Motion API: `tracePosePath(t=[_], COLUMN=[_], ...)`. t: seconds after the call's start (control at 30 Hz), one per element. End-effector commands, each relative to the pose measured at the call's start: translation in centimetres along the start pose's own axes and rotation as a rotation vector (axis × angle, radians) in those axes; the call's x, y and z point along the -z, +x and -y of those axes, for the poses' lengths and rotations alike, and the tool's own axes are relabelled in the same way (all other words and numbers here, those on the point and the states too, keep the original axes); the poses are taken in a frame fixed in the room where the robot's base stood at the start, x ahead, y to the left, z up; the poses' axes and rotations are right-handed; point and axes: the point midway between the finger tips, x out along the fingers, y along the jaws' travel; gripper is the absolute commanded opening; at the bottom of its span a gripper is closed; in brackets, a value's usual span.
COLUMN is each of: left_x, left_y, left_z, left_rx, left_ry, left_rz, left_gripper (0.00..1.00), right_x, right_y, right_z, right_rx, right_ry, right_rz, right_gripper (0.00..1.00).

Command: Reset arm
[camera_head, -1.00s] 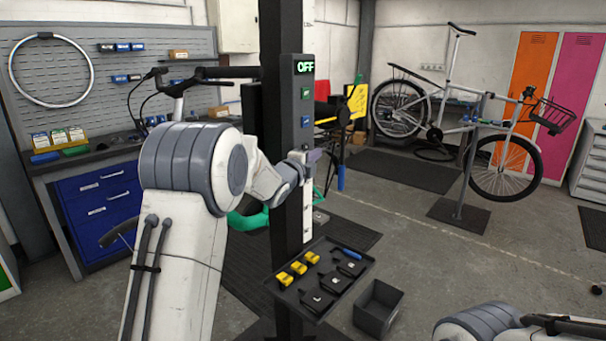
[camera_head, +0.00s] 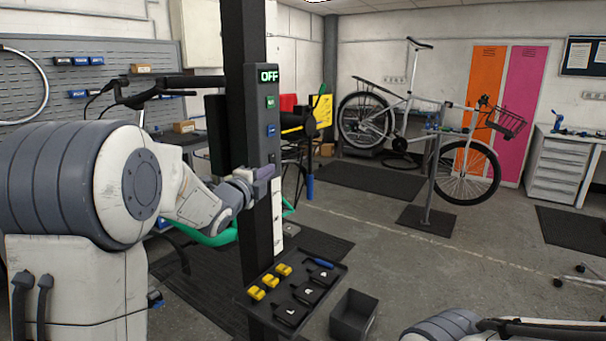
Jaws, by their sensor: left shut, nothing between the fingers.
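My left arm comes in from the left. Its gripper (camera_head: 263,173) is shut and empty.
A tray (camera_head: 338,271) with yellow pieces and black blocks is fixed low on the post. A grey bin (camera_head: 353,316) stands on the floor beside it. A bike (camera_head: 408,120) on a stand is at the back.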

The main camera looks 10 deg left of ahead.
Motion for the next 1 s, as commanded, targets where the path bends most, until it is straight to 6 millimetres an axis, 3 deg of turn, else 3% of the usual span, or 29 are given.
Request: tracePosePath(t=[0.13,0.27,0.4,0.47,0.6,0.8,0.9,1.0], left_x=[2.6,8.7,16.2,18.7,23.2,25.7,25.9,25.8], left_y=[-0.4,-2.8,-9.4,-13.0,-22.4,-34.5,-38.2,-40.1], left_z=[-0.4,-2.4,-6.1,-7.6,-10.2,-11.8,-12.0,-12.1], left_rx=[-0.079,-0.291,-0.613,-0.747,-1.037,-1.343,-1.424,-1.464], left_ry=[-0.099,-0.342,-0.639,-0.735,-0.892,-0.962,-0.959,-0.954], left_rz=[-0.001,0.022,0.113,0.169,0.332,0.588,0.681,0.733], left_gripper=[0.0,0.0,0.0,0.0,0.0,0.0,0.0,0.0], right_x=[0.0,0.1,0.2,0.2,0.3,0.4,0.4,0.4], right_y=[-0.7,-2.1,-3.7,-4.3,-5.5,-6.7,-7.0,-7.1], right_z=[0.1,0.1,0.3,0.3,0.4,0.5,0.5,0.5], right_rx=[0.0,0.0,0.0,0.0,0.0,0.0,0.0,0.0], right_ry=[0.0,0.0,0.0,0.0,0.0,0.0,0.0,0.0], right_rz=[0.0,0.0,0.0,0.0,0.0,0.0,0.0,0.0], right_gripper=[0.64,0.64,0.64,0.64,0.64,0.64,0.64,0.64])
